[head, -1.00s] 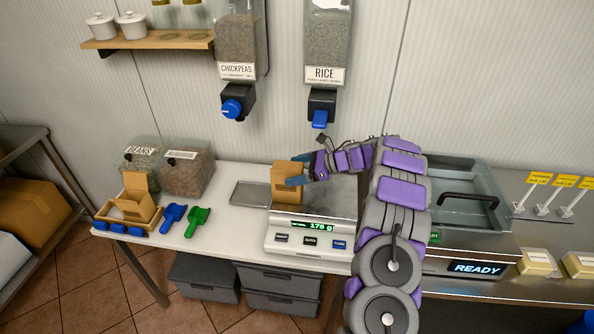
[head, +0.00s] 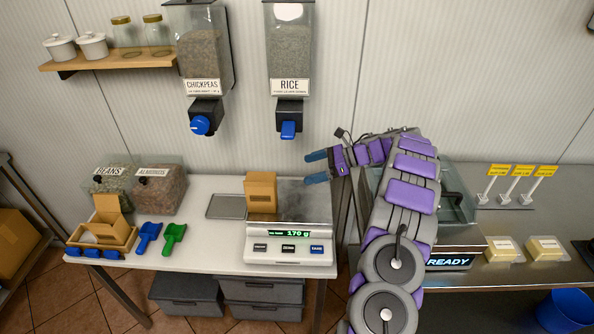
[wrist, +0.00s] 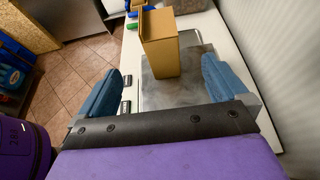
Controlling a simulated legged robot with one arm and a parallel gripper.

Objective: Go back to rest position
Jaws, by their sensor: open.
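My gripper (head: 317,167) is open and empty, with blue fingers, to the right of a brown cardboard box (head: 261,193) and apart from it. The box stands upright on the left part of the scale's metal plate. The scale (head: 291,254) shows a green reading of about 170 g. In the wrist view the box (wrist: 160,45) stands ahead, beyond the two spread fingers (wrist: 160,85), with nothing between them. My arm hides part of the counter to the right of the scale.
A grey flat tray (head: 226,206) lies left of the scale. Blue (head: 148,236) and green (head: 174,237) scoops lie further left, near a wooden tray (head: 122,243). Chickpeas (head: 205,60) and rice (head: 289,60) dispensers hang above. A machine reading READY (head: 448,261) stands right of my arm.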

